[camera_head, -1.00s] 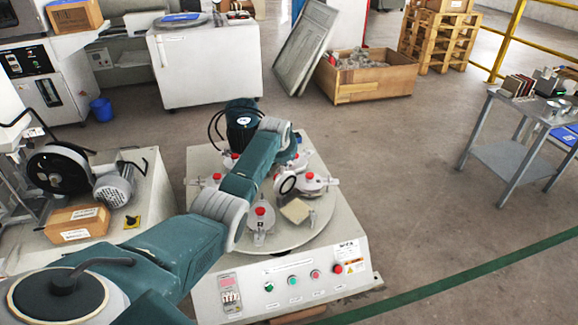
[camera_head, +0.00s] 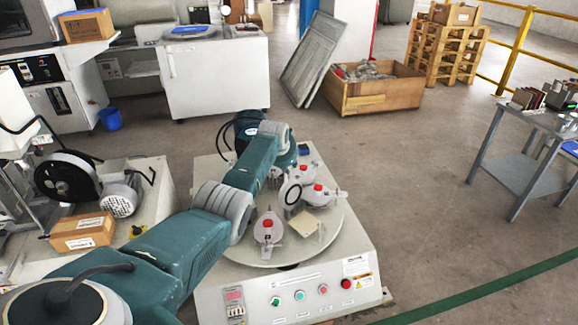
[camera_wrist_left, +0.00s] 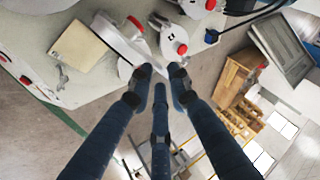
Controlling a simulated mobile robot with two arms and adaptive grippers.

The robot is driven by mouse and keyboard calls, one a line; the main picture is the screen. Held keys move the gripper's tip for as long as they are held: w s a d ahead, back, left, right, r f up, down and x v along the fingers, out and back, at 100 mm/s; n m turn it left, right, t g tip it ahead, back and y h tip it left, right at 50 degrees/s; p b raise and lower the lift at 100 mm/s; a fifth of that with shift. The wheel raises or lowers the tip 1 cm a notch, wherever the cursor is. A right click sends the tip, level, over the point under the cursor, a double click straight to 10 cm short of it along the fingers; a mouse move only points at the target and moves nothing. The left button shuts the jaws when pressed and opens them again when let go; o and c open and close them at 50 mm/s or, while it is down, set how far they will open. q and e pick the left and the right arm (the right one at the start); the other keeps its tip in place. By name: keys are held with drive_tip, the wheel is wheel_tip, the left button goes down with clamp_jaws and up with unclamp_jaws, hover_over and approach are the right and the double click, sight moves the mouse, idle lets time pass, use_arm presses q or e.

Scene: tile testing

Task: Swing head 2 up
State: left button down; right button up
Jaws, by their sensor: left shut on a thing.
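A round turntable (camera_head: 258,257) on a bench machine carries several heads, each a pale disc with a red knob. One head (camera_head: 268,232) is at the front and another (camera_head: 318,196) at the right. A round piece with a dark rim (camera_head: 292,192) stands steeply tilted beside my arm. I cannot read head numbers. My left arm reaches over the turntable and hides its left part. In the left wrist view my left gripper (camera_wrist_left: 157,82) has its fingertips close together at a pale head part (camera_wrist_left: 122,42). Its grip point is partly hidden. My right gripper is out of view.
A beige square tile (camera_head: 306,225) lies at the turntable's front right. Buttons (camera_head: 299,295) line the machine's front panel. A motor unit (camera_head: 120,195) and small carton (camera_head: 82,231) stand to the left. A metal table (camera_head: 530,165) is at the right, with clear floor between.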

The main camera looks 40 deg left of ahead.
use_arm(q)
drive_tip(key=shift+s+a+f, duration=0.2)
drive_tip(key=shift+s+a, duration=0.1)
drive_tip(key=shift+a, duration=0.1)
drive_tip(key=c, duration=1.8)
unclamp_jaws()
drive_tip(key=shift+r, duration=0.15)
drive_tip(key=v, duration=1.2)
drive_tip(key=shift+d, duration=0.3)
drive_tip(key=shift+w, duration=0.2)
